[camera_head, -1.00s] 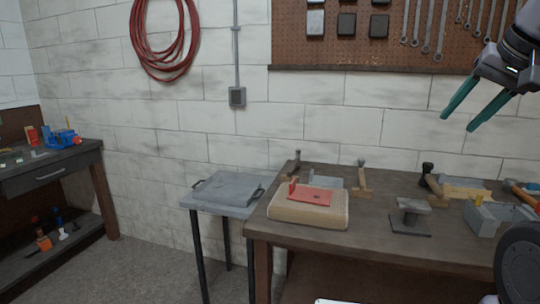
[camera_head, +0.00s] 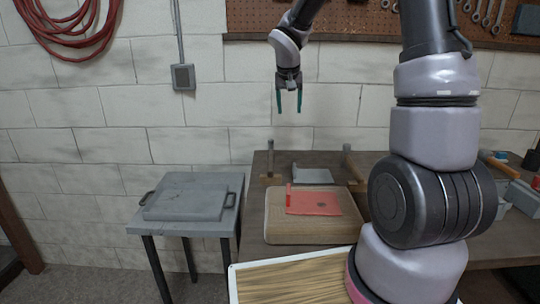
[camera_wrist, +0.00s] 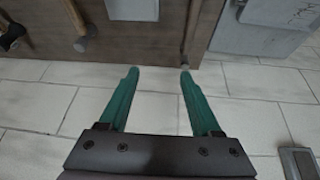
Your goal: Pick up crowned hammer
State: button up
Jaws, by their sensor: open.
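Two hammer-like tools with wooden handles stand or lie along the back of the bench: a left one (camera_head: 270,178) and a right one (camera_head: 352,168), partly behind my arm. In the wrist view the left one (camera_wrist: 189,42) and the right one (camera_wrist: 80,42) show at the bench edge, with a dark-headed tool (camera_wrist: 12,38) farther left. I cannot tell which is the crowned hammer. My gripper (camera_head: 289,104) is open and empty, pointing down in front of the wall, above the back of the bench; its fingers also show in the wrist view (camera_wrist: 158,75).
A tan pad (camera_head: 290,230) with a red plate (camera_head: 312,201) lies on the bench (camera_head: 252,218); a grey block (camera_head: 312,176) is behind it. A side table holds a grey slab (camera_head: 188,202). A pegboard (camera_head: 350,25) hangs above. My arm hides the bench's middle.

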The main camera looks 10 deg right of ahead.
send_near(271, 154)
jog(key=shift+w+d+n+y, duration=0.25)
jog(key=shift+w+n+y, duration=0.15)
jog(key=shift+w, duration=0.05)
jog(key=x, duration=0.6)
jog(key=shift+s+a+f, duration=0.1)
jog(key=shift+s+a, duration=0.05)
jog(key=shift+a, duration=0.05)
jog(key=shift+d+x, duration=0.15)
jog(key=shift+x, duration=1.25)
jog(key=shift+d+x, duration=0.1)
jog(key=shift+x, duration=1.3)
jog(key=shift+s+f, duration=0.2)
jog(key=shift+f, duration=0.1)
grip_shut()
